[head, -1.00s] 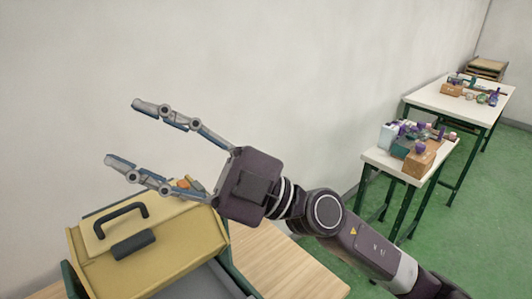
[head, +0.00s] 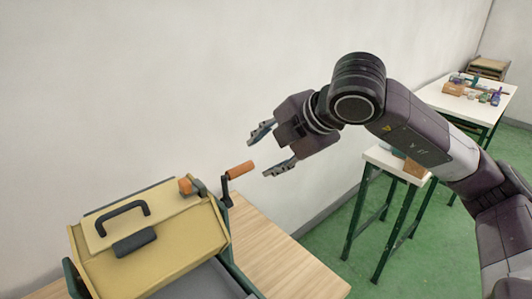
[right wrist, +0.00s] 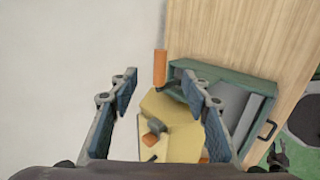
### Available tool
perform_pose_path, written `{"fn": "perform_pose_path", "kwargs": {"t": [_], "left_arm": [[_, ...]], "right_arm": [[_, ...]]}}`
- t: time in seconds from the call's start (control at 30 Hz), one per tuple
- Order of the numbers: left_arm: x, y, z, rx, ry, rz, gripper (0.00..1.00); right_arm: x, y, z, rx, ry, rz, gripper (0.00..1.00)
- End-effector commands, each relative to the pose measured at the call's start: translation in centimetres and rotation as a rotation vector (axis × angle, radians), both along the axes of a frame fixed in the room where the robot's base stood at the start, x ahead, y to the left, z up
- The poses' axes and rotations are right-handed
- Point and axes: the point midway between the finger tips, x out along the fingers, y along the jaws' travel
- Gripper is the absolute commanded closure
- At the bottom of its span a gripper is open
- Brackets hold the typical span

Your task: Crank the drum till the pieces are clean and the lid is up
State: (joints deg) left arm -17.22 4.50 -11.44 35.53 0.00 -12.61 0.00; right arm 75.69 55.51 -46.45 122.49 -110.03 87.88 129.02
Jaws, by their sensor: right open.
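The drum machine's yellow lid (head: 180,245) is at the lower left of the head view, with a black handle (head: 122,214) on it. A crank with an orange grip (head: 240,169) sticks out at its right side. My right gripper (head: 268,152) is open and empty, just right of the crank grip and apart from it. In the right wrist view the orange grip (right wrist: 160,68) shows beyond the spread fingers (right wrist: 165,95), with the yellow lid (right wrist: 180,140) below it. The pieces inside the drum are hidden. My left gripper is not in view.
The machine stands on a wooden table (head: 285,262) against a grey wall. A small white table (head: 385,158) and a farther white table (head: 470,100) with small items stand at the right on a green floor. The table right of the machine is clear.

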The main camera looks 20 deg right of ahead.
Motion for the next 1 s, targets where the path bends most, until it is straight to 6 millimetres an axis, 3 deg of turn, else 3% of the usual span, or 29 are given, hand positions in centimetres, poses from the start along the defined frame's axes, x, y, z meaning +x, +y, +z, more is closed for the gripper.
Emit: {"fn": "perform_pose_path", "kwargs": {"t": [0.37,0.5,0.7,1.0], "left_arm": [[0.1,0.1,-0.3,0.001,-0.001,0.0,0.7],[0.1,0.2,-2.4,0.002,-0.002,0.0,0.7],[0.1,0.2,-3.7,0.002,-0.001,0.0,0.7],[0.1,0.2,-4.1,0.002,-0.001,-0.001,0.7]], "right_arm": [[3.5,1.5,-4.1,0.002,0.004,0.006,0.56],[4.9,2.0,-6.2,0.003,0.001,0.006,0.56],[6.3,2.5,-7.3,0.002,0.001,0.006,0.56],[6.9,2.7,-7.6,0.001,0.001,0.006,0.56]]}}
